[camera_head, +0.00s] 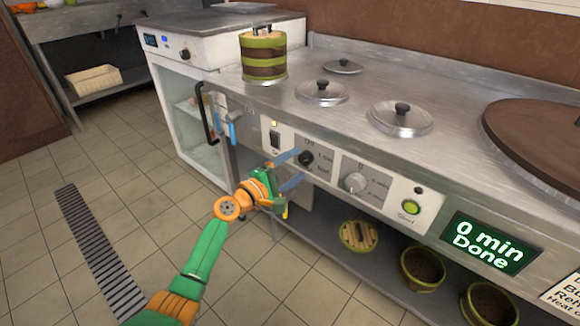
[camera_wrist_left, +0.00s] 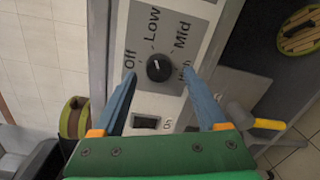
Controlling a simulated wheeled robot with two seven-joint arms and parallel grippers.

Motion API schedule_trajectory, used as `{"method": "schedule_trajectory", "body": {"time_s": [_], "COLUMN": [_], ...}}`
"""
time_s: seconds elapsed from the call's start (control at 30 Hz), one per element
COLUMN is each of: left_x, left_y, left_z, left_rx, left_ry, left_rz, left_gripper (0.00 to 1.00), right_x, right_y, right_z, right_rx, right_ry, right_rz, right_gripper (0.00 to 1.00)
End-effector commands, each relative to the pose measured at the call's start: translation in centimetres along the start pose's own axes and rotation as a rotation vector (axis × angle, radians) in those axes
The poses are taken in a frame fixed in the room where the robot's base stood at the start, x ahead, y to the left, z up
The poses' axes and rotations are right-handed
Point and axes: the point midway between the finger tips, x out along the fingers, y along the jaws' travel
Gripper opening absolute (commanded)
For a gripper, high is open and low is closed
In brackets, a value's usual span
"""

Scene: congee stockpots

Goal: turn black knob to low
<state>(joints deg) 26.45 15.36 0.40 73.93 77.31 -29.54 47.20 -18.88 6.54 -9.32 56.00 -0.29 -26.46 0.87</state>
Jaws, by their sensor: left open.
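The black knob (camera_head: 306,158) sits on a grey dial plate on the front of the steel counter. In the left wrist view the knob (camera_wrist_left: 159,67) is ringed by the words Off, Low, Mid and High, with Off to its left and Low above it. A pale mark shows on its face, but its exact direction is hard to tell. My left gripper (camera_head: 297,168) is open in front of the panel. In the left wrist view the blue fingers of the gripper (camera_wrist_left: 159,75) are spread on either side of the knob, with visible gaps.
A rocker switch (camera_head: 275,139) is left of the knob. A silver dial (camera_head: 355,182) and a green button (camera_head: 411,207) are to the right, before a display (camera_head: 484,243) reading "0 min Done". Lidded pots (camera_head: 401,118) are set in the counter. A shelf below holds several green-rimmed containers (camera_head: 424,268).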

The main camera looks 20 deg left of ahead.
Motion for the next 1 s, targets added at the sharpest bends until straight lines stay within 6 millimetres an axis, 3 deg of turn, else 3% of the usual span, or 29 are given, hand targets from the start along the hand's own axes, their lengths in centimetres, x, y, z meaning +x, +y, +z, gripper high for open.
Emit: {"method": "schedule_trajectory", "body": {"time_s": [0.13, 0.3, 0.77, 0.87, 0.93, 1.0], "left_x": [-3.1, -5.0, -5.2, -5.8, -7.3, -10.1], "left_y": [0.3, 0.1, -0.6, -5.5, -11.7, -18.8], "left_z": [0.2, 0.1, -0.1, -1.6, -3.2, -4.5], "left_rx": [0.002, 0.001, 0.012, 0.107, 0.248, 0.426], "left_ry": [0.0, -0.001, 0.007, 0.065, 0.117, 0.137], "left_rz": [-0.005, -0.002, -0.015, -0.128, -0.285, -0.478], "left_gripper": [0.75, 0.75, 0.75, 0.75, 0.75, 0.75], "right_x": [-0.8, -0.8, -0.7, -0.7, -0.7, -0.7], "right_y": [0.6, 0.8, 0.7, 0.7, 0.7, 0.7], "right_z": [0.9, 1.3, 1.3, 1.3, 1.3, 1.3], "right_rx": [-0.001, 0.0, 0.0, 0.0, 0.0, 0.0], "right_ry": [-0.003, -0.002, -0.001, -0.001, -0.001, -0.001], "right_rz": [0.009, 0.012, 0.011, 0.011, 0.011, 0.011], "right_gripper": [0.29, 0.29, 0.29, 0.29, 0.29, 0.29]}}
